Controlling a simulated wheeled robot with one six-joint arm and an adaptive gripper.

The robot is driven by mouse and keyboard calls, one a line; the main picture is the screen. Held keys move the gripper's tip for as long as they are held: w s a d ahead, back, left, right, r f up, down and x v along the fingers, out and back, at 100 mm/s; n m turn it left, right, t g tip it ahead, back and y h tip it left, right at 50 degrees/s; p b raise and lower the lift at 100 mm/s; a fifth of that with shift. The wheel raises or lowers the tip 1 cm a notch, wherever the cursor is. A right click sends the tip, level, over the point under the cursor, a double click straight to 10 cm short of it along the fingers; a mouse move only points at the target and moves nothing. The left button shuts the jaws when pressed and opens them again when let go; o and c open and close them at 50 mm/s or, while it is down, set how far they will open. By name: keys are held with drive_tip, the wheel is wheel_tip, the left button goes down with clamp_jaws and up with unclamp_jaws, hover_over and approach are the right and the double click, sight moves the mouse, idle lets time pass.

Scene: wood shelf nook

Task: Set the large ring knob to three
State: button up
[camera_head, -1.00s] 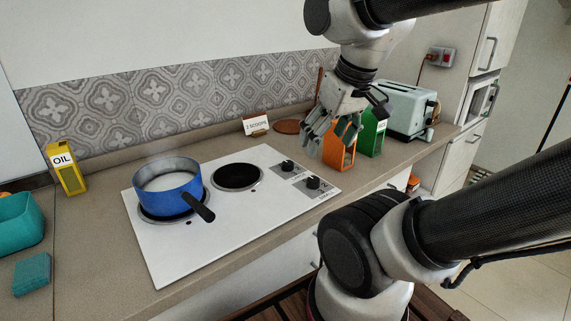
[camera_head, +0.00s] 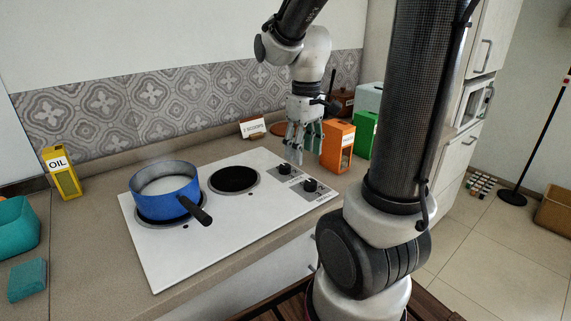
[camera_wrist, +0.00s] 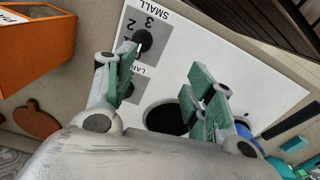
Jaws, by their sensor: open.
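The white hob (camera_head: 213,228) has two dark knobs at its right end. The back knob (camera_head: 284,169), labelled as LARGE in the wrist view, sits on a grey dial plate. The wrist view shows this knob (camera_wrist: 129,90) partly behind a finger, so its setting cannot be read. The front knob (camera_head: 310,185) is labelled SMALL; it also shows in the wrist view (camera_wrist: 146,40) with digits 2 and 3 beside it. My gripper (camera_head: 299,158) is open and empty, pointing down above the back knob. Its green-padded fingers (camera_wrist: 163,78) are apart in the wrist view.
A blue pot (camera_head: 165,181) with pale contents stands on the left ring, handle toward the front. The right ring (camera_head: 234,179) is bare. An orange box (camera_head: 338,146) and a green box (camera_head: 365,135) stand close right of my gripper. A small sign (camera_head: 252,127) stands behind the hob.

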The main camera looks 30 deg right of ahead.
drive_tip(key=w+d+f+n, duration=0.2)
drive_tip(key=w+f+n, duration=0.25)
drive_tip(key=w, duration=0.25)
drive_tip(key=r+n, duration=0.2)
drive_tip(key=n, duration=0.5)
hover_over(285, 166)
drive_tip(key=shift+s+d+f, duration=0.1)
drive_tip(key=shift+s+f, duration=0.1)
drive_tip(key=shift+s, duration=0.05)
drive_tip(key=shift+w+f+n, duration=0.1)
drive_tip(key=shift+n, duration=1.15)
drive_tip(key=f, duration=0.7)
drive_tip(key=shift+w+f, duration=0.2)
drive_tip(key=shift+f, duration=0.15)
drive_tip(key=c, duration=1)
